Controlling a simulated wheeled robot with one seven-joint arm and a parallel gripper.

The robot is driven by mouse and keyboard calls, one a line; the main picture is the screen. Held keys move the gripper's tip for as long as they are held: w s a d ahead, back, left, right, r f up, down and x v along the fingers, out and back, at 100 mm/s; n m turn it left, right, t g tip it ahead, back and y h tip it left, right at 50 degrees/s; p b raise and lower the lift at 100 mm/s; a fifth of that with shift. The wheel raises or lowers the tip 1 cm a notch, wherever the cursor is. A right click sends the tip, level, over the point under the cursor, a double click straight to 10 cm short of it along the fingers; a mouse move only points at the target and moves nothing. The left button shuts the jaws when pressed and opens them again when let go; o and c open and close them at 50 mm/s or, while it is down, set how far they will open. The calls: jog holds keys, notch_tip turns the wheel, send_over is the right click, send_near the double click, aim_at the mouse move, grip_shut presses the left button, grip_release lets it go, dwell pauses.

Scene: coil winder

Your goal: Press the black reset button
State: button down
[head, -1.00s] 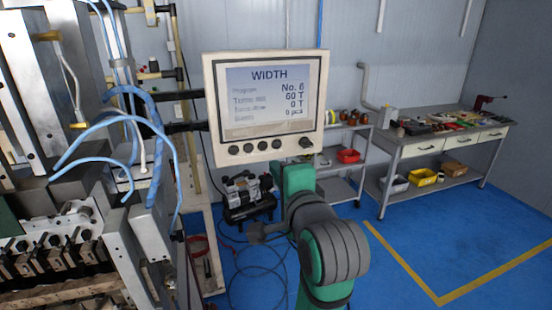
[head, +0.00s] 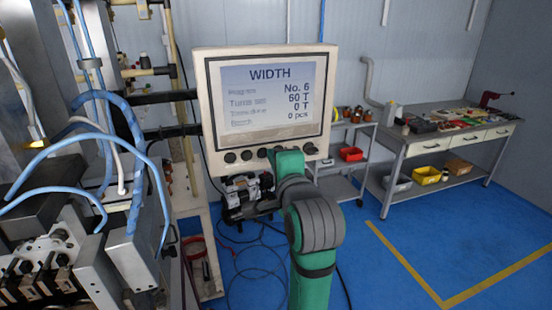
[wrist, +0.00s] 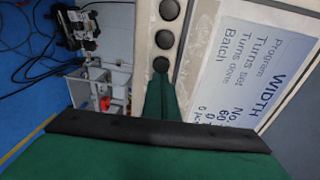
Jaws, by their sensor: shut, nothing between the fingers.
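The cream control panel (head: 328,90) has a lit screen headed WIDTH. Along its lower edge are round black buttons (head: 246,155) and a dark knob (head: 310,149) at the right. No label marks which one is reset. In the wrist view, three black buttons (wrist: 165,39) line up on the panel edge. My gripper (wrist: 162,82) is shut and empty, its green fingertips just beside the lowest visible button (wrist: 161,64). I cannot tell whether they touch the panel. In the head view, my arm covers part of the button row and the fingertips cannot be made out.
The winding machine (head: 60,240) with blue hoses stands at the left. A compressor (head: 245,195) sits on the floor behind the panel. A shelf cart (head: 345,185) and a workbench (head: 420,140) stand at the back right. The blue floor at the right is clear.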

aim_at(258, 151)
jog(key=shift+a, duration=0.65)
jog(key=shift+a+y, duration=0.2)
jog(key=shift+y, duration=0.1)
jog(key=shift+w+a+r+n, duration=0.15)
jog(key=shift+w+a+n, duration=0.15)
jog(key=shift+w+a, duration=0.35)
jog(key=shift+s+d, duration=0.2)
jog(key=shift+a, duration=0.3)
jog(key=shift+s+d, duration=0.45)
jog(key=shift+s, duration=0.05)
jog(key=v, duration=1.3)
jog(key=shift+s+d+r, duration=0.2)
jog(key=shift+s, duration=0.15)
jog(key=shift+w, duration=0.15)
